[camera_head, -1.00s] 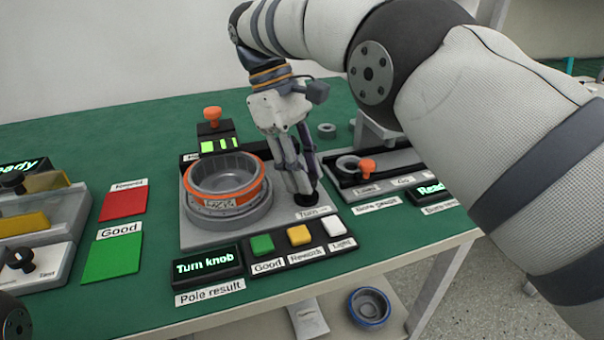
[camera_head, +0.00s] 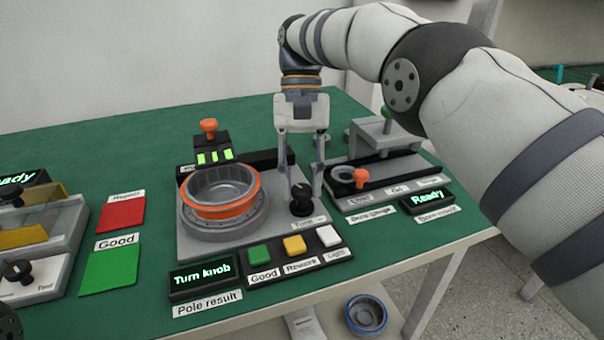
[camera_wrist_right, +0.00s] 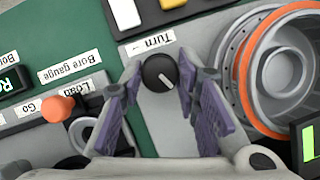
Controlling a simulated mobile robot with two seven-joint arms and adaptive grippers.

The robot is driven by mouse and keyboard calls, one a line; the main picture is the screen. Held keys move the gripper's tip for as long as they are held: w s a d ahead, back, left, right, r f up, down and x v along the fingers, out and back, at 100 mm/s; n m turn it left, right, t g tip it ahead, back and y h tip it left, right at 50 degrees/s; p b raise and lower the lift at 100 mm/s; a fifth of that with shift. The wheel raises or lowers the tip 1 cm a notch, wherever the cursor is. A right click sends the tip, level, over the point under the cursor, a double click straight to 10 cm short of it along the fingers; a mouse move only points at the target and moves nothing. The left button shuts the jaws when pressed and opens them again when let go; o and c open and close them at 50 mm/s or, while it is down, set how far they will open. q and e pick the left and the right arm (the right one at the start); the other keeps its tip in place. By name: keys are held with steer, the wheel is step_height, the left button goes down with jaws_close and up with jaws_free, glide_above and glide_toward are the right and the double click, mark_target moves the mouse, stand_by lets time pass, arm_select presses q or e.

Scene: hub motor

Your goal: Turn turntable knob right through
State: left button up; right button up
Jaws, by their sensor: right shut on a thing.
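The turntable knob (camera_head: 302,200) is black and round, at the right front corner of the grey turntable base (camera_head: 240,245). In the right wrist view the knob (camera_wrist_right: 160,73) shows a pale pointer line set diagonally, beside the "Turn" label. My right gripper (camera_head: 302,188) points down with one finger on each side of the knob, shut on it. In the wrist view its purple-padded fingers (camera_wrist_right: 160,85) flank the knob; the exact contact is hard to see. The orange-rimmed hub motor part (camera_head: 221,209) sits on the turntable. My left gripper is not in view.
An orange-topped post (camera_head: 209,127) stands behind. The bore gauge station (camera_head: 385,180) is close on the right. Red (camera_head: 121,215) and green (camera_head: 110,273) pads lie left.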

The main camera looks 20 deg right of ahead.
steer(key=m+y+p, duration=0.1)
steer(key=m, duration=0.1)
steer(key=m+p, duration=0.1)
steer(key=m, duration=0.2)
steer(key=shift+s+d+r+t+y, duration=0.1)
steer(key=shift+s+t+y, duration=0.05)
steer(key=shift+t+y, duration=0.25)
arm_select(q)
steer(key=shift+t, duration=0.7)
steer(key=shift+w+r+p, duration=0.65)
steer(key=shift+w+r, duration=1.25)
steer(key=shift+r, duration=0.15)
arm_select(e)
steer(key=shift+m+t+y, duration=0.3)
steer(key=shift+m, duration=0.8)
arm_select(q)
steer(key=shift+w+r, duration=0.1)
arm_select(e)
steer(key=shift+f, duration=0.25)
steer(key=o, duration=1.1)
steer(key=shift+o, duration=0.2)
steer(key=shift+r, duration=0.1)
steer(key=v, duration=0.7)
steer(key=shift+r, duration=0.2)
steer(key=shift+d, duration=0.15)
